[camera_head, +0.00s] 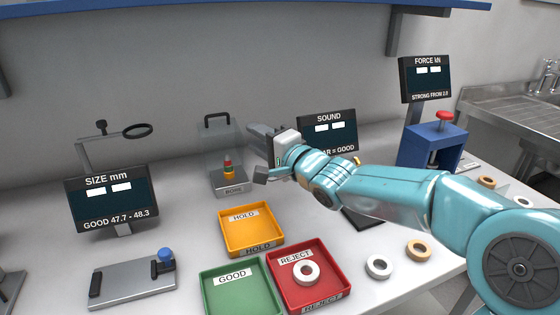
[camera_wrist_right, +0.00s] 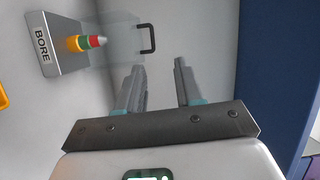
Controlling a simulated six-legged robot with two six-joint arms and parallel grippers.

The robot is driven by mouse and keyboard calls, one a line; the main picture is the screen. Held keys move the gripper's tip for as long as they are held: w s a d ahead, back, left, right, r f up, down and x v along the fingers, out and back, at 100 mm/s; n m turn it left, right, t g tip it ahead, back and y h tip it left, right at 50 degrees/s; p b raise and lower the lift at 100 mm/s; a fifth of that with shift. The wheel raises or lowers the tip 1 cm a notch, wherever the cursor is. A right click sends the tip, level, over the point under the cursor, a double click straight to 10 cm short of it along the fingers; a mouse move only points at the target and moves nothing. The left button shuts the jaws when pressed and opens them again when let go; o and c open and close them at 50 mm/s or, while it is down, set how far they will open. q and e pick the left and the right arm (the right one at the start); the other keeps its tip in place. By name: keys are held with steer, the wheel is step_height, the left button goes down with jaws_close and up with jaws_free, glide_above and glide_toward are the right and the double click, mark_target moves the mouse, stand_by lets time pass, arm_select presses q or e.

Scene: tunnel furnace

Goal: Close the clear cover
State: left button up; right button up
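The clear cover (camera_head: 221,142) stands upright at the back of the grey BORE gauge (camera_head: 230,188), with a black handle (camera_head: 217,116) at its top. The gauge's plug, banded red, yellow and green, stands uncovered in front of it. My right gripper (camera_head: 257,153) is open and empty, just right of the cover. In the right wrist view, the cover (camera_wrist_right: 118,42) is faint, and its handle (camera_wrist_right: 151,39) lies beyond the open fingers (camera_wrist_right: 158,72), apart from them. My left gripper is not in view.
The SOUND display (camera_head: 328,131) stands behind my right arm. The yellow HOLD tray (camera_head: 279,238), green GOOD tray (camera_head: 207,294) and red REJECT tray (camera_head: 342,277) with a white ring (camera_head: 306,281) lie in front. A blue press (camera_head: 432,144) stands at the right.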

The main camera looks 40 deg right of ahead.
steer(key=s+d+f, duration=0.1)
steer(key=s+f, duration=0.1)
steer(key=s, duration=0.4)
steer(key=shift+f, duration=0.2)
stand_by(0.4)
stand_by(0.5)
